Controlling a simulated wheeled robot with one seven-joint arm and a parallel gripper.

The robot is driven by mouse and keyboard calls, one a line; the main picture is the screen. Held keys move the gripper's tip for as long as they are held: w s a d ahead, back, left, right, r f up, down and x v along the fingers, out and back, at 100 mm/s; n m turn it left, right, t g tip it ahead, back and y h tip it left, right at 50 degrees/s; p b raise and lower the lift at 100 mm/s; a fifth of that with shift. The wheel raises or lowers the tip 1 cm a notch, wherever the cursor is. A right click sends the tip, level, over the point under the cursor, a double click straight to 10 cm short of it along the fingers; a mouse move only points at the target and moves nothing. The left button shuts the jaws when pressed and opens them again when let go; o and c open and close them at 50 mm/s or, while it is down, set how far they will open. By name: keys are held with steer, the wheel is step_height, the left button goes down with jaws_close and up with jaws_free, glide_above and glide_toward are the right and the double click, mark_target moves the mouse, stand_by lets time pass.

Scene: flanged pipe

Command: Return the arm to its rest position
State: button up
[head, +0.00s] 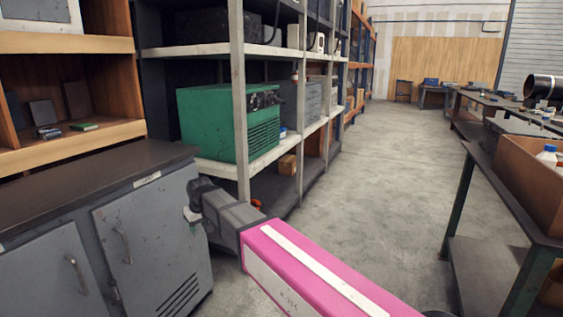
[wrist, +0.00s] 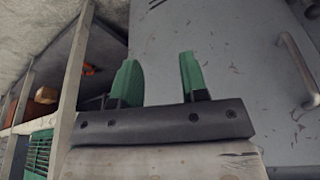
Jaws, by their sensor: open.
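My arm, with a pink link and a dark grey wrist, reaches from the bottom right of the head view toward the grey cabinet (head: 150,240). In the wrist view my gripper (wrist: 160,75) is open, its two green fingers apart with nothing between them. The gripper's fingers are hidden in the head view, behind or beyond the wrist. The cabinet's side and a door handle (wrist: 297,66) show behind the fingers in the wrist view. I cannot tell how close the fingertips are to the cabinet.
A shelf rack (head: 241,100) with a green machine (head: 215,125) stands beyond the cabinet. A workbench (head: 500,185) with a brown box (head: 525,175) stands at the right. The concrete aisle (head: 370,170) between them is clear. A dark pipe (head: 545,87) lies on a far table.

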steer(key=w+d+f+m+h, duration=0.15)
steer(key=d+f, duration=0.35)
steer(key=d, duration=0.9)
steer(key=d+f+m, duration=0.3)
steer(key=d+f, duration=0.3)
steer(key=d, duration=0.9)
steer(key=s+d+f+m, duration=0.1)
steer(key=s+d+f, duration=0.1)
steer(key=d, duration=0.5)
steer(key=s+d+f+m+g, duration=0.1)
steer(key=s+d+f+m, duration=0.1)
steer(key=s+d, duration=0.2)
steer(key=s+d+f+m+g, duration=0.1)
steer(key=s+d+f, duration=0.1)
steer(key=d, duration=0.8)
steer(key=shift+s+h, duration=0.45)
steer(key=shift+s, duration=0.1)
steer(key=shift+m, duration=0.25)
